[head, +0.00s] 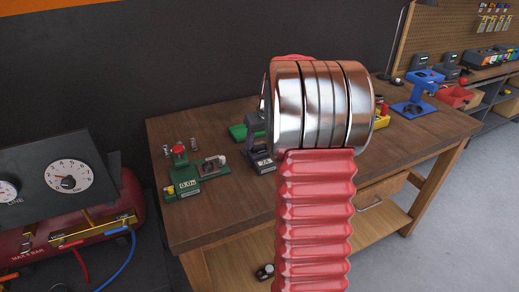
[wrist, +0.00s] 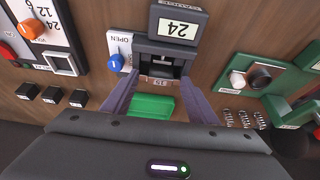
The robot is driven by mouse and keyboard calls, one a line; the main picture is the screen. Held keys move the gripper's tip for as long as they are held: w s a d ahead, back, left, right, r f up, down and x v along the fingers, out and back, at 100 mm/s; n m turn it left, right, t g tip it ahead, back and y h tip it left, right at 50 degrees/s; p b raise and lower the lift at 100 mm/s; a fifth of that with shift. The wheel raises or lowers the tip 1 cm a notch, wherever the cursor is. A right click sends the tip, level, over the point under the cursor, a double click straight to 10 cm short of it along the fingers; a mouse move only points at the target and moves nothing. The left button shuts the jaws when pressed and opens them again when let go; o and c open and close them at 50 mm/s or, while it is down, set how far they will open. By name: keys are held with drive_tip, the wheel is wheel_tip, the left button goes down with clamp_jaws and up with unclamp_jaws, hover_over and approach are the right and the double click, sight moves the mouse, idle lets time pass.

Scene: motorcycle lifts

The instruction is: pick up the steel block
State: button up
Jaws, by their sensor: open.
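My gripper (wrist: 158,80) is open in the wrist view, its two purple-grey fingers pointing at the bench. Between and just beyond the fingertips is a dark device (wrist: 178,28) with a "24" plate and a slot. A small greyish piece marked "35" (wrist: 161,83) sits at the slot's near edge, between the fingertips; I cannot tell whether it is the steel block or a label. I see no gap closed on it. Several small black blocks (wrist: 50,95) lie to the left. In the head view my arm hides most of the gripper area.
A green tray (wrist: 152,106) lies between the fingers. A blue-knobbed white panel (wrist: 118,50) is close left of the dark device, and a green fixture (wrist: 270,75) is to the right. In the head view, the wooden bench (head: 235,215) has a green device (head: 184,182) near its left end.

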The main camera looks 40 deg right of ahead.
clamp_jaws()
idle(0.6)
drive_tip(key=shift+r, duration=0.15)
wheel_tip(320, 180, up, 10)
idle(0.5)
idle(0.4)
